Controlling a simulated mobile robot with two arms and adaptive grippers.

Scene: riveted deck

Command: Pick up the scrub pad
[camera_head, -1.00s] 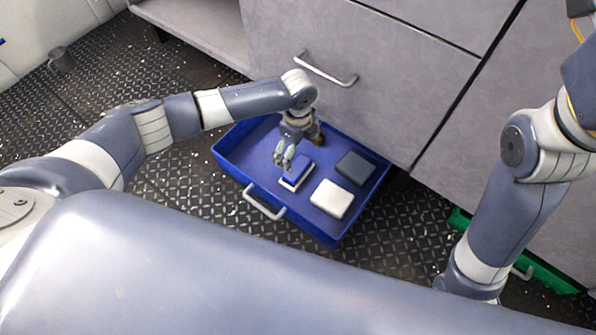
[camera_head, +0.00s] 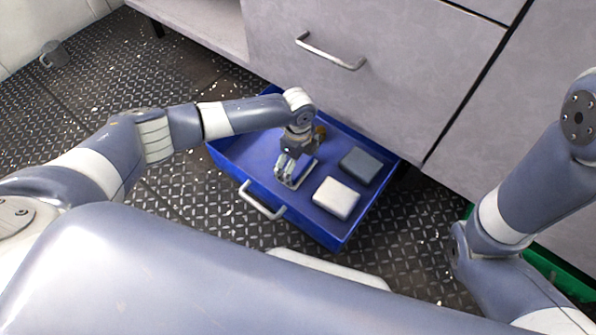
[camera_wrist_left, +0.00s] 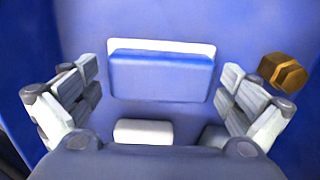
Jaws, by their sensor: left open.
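A blue pad with a white base, which I take for the scrub pad (camera_head: 304,172), lies flat in a blue tray (camera_head: 318,233) with a metal handle. My left gripper (camera_head: 288,179) points down over it and hides much of it in the head view. In the left wrist view the pad (camera_wrist_left: 162,76) sits centred between the spread fingers of the left gripper (camera_wrist_left: 160,73), with a gap on both sides. The gripper is open and empty. My right arm shows at the right of the head view, but its gripper is out of view.
A white block (camera_head: 337,198) and a dark grey block (camera_head: 361,166) lie beside the pad in the tray. A golden-brown object (camera_wrist_left: 284,72) is near the right finger. A grey cabinet (camera_head: 370,95) stands behind. A green container (camera_head: 560,276) and a grey cup (camera_head: 54,55) are on the floor.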

